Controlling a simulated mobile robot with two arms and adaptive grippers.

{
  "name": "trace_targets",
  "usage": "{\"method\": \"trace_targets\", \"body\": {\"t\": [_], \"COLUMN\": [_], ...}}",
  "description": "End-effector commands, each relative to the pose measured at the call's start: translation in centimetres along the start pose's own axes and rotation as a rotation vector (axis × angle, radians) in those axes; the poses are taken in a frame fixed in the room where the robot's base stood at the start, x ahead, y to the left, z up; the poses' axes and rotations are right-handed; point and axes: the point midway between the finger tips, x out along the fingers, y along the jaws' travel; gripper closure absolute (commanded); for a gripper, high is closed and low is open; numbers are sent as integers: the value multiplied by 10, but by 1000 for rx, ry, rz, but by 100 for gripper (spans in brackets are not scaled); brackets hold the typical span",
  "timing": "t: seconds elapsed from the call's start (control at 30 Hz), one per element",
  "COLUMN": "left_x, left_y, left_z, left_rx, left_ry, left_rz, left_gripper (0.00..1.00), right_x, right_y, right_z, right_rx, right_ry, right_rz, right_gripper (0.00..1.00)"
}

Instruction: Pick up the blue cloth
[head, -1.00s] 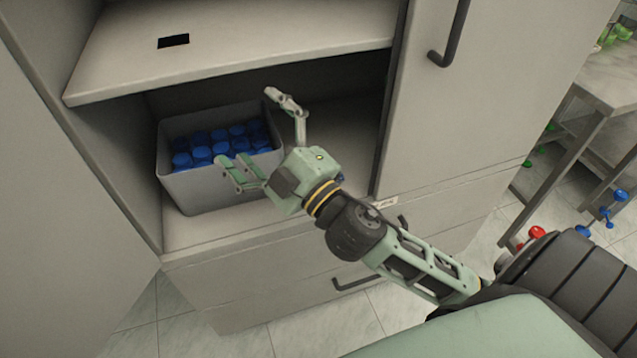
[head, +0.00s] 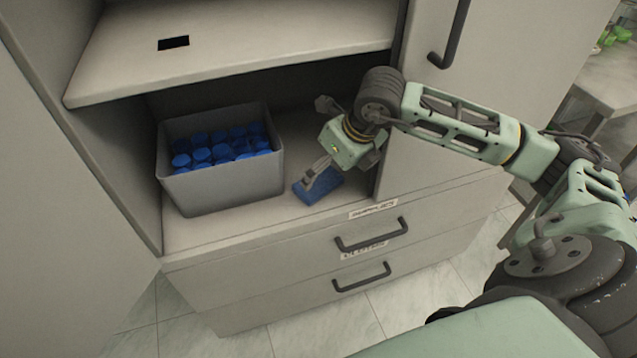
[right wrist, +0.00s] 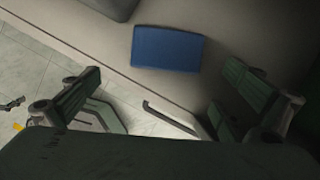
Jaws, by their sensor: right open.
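The blue cloth (head: 322,190) lies flat on the cabinet's lower shelf, right of the grey bin, near the shelf's front edge. My right gripper (head: 312,178) reaches in from the right, and a finger partly covers the cloth in the head view. In the right wrist view the cloth (right wrist: 167,49) is a blue rectangle at upper middle, and the open, empty fingers (right wrist: 160,88) stand to either side below it. I cannot tell whether a finger touches it. My left gripper is not in view.
A grey bin (head: 225,187) full of blue caps stands on the lower shelf (head: 210,228). An upper shelf (head: 235,50) hangs above it. A closed cabinet door (head: 480,90) is on the right, and drawers with dark handles (head: 372,234) are below.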

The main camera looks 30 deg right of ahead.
Motion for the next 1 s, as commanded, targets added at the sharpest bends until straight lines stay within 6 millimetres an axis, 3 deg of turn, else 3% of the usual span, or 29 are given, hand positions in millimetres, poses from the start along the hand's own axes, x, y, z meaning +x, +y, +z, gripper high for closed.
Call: {"method": "trace_targets", "body": {"t": [0.1, 0.6, 0.9, 1.0], "left_x": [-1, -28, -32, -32], "left_y": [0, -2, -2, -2], "left_z": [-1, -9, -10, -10], "left_rx": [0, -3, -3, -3], "left_ry": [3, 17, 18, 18], "left_rz": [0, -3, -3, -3], "left_gripper": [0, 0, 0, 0], "right_x": [5, 70, 76, 76], "right_y": [-10, -10, -10, -10], "right_z": [-2, -2, -2, -2], "right_rx": [5, 4, 2, 2], "right_ry": [10, 10, 9, 9], "right_rz": [-33, -27, -29, -28], "right_gripper": [0, 0, 0, 7]}}
